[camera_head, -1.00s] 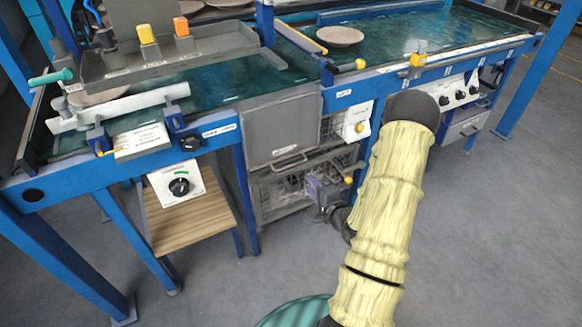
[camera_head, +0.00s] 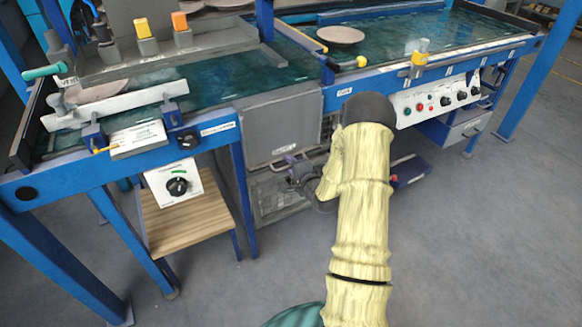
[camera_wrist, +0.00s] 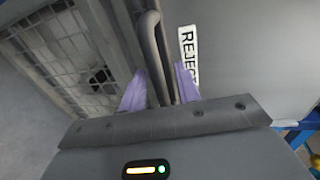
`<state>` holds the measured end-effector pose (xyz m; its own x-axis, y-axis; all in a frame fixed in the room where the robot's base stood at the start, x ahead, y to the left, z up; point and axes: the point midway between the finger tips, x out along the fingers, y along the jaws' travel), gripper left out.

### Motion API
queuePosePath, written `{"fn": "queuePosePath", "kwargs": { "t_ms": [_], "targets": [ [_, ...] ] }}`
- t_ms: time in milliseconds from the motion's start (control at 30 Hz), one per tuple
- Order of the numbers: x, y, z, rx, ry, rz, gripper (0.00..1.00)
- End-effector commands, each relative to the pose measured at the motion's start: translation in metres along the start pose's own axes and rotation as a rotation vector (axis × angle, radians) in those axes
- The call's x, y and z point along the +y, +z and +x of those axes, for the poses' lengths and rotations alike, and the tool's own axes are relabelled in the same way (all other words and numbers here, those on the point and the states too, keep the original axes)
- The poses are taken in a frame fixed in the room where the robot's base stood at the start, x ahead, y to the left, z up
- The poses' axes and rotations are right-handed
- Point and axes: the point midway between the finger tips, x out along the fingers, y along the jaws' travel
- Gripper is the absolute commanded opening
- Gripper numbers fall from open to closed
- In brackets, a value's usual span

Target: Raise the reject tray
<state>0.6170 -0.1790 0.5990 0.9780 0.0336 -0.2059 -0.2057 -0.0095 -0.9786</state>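The reject tray (camera_head: 283,122) is a grey panel hanging upright at the front of the conveyor. Its "REJECT" label (camera_wrist: 188,55) shows in the wrist view. The tray's grey bar handle (camera_wrist: 158,55) runs along its lower edge. My gripper (camera_head: 300,172) is at this lower edge in the head view, partly hidden by my arm. In the wrist view its purple fingers (camera_wrist: 160,90) stand apart, one on each side of the handle. The right finger is close to the bar; I cannot tell whether it touches.
A wire crate (camera_wrist: 70,50) stands below the tray. A blue leg stands left of it, beside a wooden shelf (camera_head: 190,222). A control panel (camera_head: 437,100) is right of my arm. Plates (camera_head: 340,35) lie on the green belt. The floor in front is clear.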

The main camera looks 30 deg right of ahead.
Motion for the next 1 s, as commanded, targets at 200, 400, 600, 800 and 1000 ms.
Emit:
{"fn": "queuePosePath", "kwargs": {
  "t_ms": [200,400,600,800,1000],
  "targets": [
    [0.000,0.000,0.000,0.000,0.000,0.000,0.25],
    [0.001,0.000,-0.001,0.000,0.003,0.001,0.00],
    [0.002,0.000,-0.002,0.000,0.009,0.001,0.00],
    [0.002,-0.003,-0.007,0.005,0.033,0.004,0.00],
    [-0.001,-0.012,-0.023,0.020,0.084,0.010,0.00]
  ]
}}
